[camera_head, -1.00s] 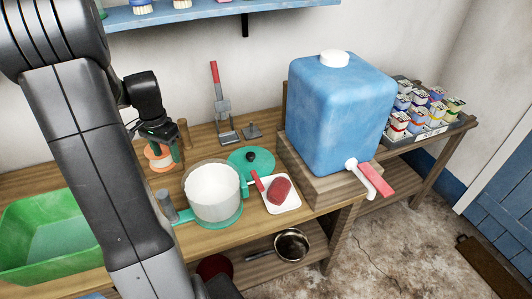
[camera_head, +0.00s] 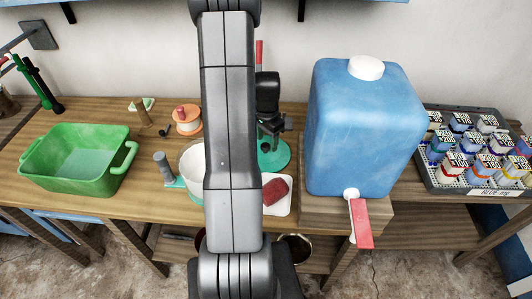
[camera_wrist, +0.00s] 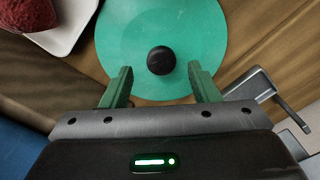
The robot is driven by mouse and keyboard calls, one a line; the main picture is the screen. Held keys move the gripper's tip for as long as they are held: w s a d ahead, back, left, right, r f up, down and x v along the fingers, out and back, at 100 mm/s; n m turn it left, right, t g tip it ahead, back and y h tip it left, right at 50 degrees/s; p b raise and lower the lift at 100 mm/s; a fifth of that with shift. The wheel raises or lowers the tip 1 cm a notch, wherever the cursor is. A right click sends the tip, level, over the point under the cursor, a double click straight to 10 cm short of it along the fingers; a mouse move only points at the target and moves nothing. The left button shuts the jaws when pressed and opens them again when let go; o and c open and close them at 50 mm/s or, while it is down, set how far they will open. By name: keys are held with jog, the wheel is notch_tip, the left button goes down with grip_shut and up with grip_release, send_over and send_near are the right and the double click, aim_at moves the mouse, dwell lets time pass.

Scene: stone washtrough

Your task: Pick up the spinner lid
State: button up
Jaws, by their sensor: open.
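The spinner lid is a flat teal disc with a round black knob at its centre. It lies on the wooden bench, and in the wrist view the lid (camera_wrist: 200,40) fills the upper middle. In the head view the lid (camera_head: 280,158) is partly hidden behind my arm. My gripper (camera_wrist: 160,85) is open and empty, with its green fingers apart on either side below the knob in the wrist view. The knob is just beyond the fingertips, not between them. In the head view my gripper (camera_head: 270,130) is over the lid, its fingertips hard to make out.
A white tray with a red piece (camera_head: 275,190) sits just in front of the lid. A blue water container (camera_head: 362,125) stands close on the right. A white bowl (camera_head: 192,165) is left, partly behind my arm.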

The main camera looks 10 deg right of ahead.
aim_at(265, 145)
jog(key=shift+a+f+p, duration=0.15)
jog(key=shift+f, duration=0.8)
jog(key=shift+a+f+p, duration=0.15)
jog(key=shift+f, duration=0.8)
jog(key=c, duration=1.1)
jog(key=shift+o, duration=0.2)
